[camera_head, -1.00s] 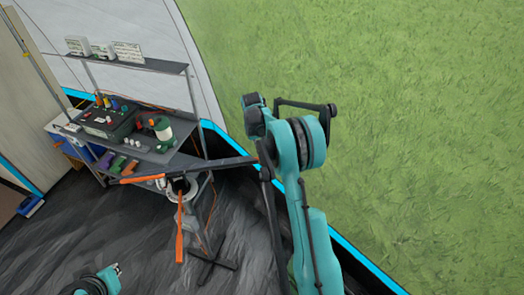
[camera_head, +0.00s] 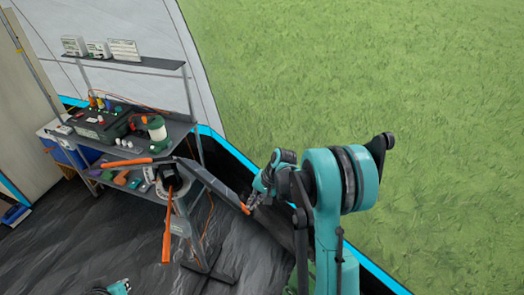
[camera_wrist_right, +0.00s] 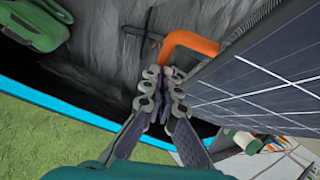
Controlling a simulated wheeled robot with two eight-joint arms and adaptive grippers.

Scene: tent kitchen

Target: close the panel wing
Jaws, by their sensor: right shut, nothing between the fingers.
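The solar panel's right wing (camera_head: 215,187) shows as a dark slab seen nearly edge-on in the head view, angled toward me, with an orange handle (camera_head: 245,208) at its near end. In the right wrist view its gridded blue-grey face (camera_wrist_right: 265,75) fills the right side, and the orange handle (camera_wrist_right: 190,45) is at the top. My right gripper (camera_head: 252,203) is by that end; its shut, empty fingers (camera_wrist_right: 163,80) are just below the handle. I cannot tell whether they touch it. Of my left arm only a teal sliver shows at the bottom edge.
The panel's stand foot (camera_head: 208,272) rests on the dark floor. More orange handles hang at its left (camera_head: 167,240). A metal shelf (camera_head: 120,60) with a workbench (camera_head: 180,128) and tools stands behind. The tent wall and grass lie right. Floor at front left is clear.

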